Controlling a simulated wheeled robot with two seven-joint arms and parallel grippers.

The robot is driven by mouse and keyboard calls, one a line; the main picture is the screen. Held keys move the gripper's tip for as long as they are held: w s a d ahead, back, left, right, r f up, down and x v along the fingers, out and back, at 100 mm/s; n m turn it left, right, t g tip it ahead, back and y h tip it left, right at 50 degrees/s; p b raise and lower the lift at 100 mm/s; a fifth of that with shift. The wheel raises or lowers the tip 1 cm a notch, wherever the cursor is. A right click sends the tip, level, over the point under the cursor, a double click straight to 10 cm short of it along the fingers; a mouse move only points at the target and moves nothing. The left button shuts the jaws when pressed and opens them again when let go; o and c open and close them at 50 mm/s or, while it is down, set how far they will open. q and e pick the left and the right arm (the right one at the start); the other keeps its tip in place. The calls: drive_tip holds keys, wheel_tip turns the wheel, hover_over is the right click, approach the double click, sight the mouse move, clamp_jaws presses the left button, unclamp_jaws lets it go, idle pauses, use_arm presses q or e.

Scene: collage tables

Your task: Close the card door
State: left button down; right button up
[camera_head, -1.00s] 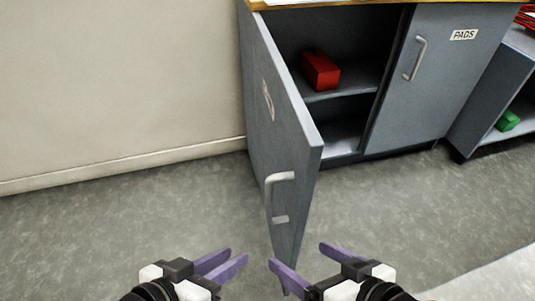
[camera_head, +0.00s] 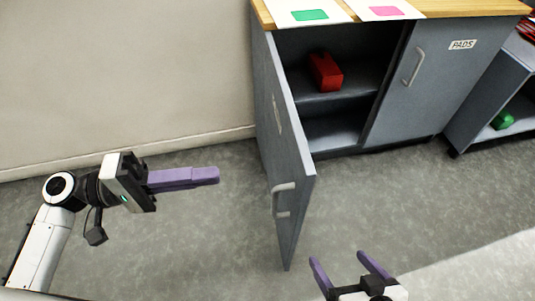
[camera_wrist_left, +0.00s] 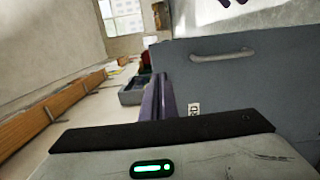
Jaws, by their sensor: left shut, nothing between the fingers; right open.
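The card door (camera_head: 285,150) is the left door of the grey cabinet and stands swung wide open toward me. Its handle (camera_head: 283,199) is near the free edge, and its label is seen at a steep angle. My left gripper (camera_head: 215,175) is shut and empty, to the left of the door with a gap between them, its fingers pointing right toward the door's outer face. The door with its handle also shows in the left wrist view (camera_wrist_left: 240,75). My right gripper (camera_head: 345,262) is open and empty, low in the view, right of the door's lower edge.
The cabinet's right door, labelled PADS (camera_head: 420,90), is shut. A red block (camera_head: 326,71) lies on the shelf inside. Sheets with green (camera_head: 310,15) and pink patches lie on top. A second cabinet with a green item (camera_head: 503,121) stands right. Floor left of the door is clear.

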sight(299, 164)
use_arm(q)
drive_tip(key=x, duration=1.4)
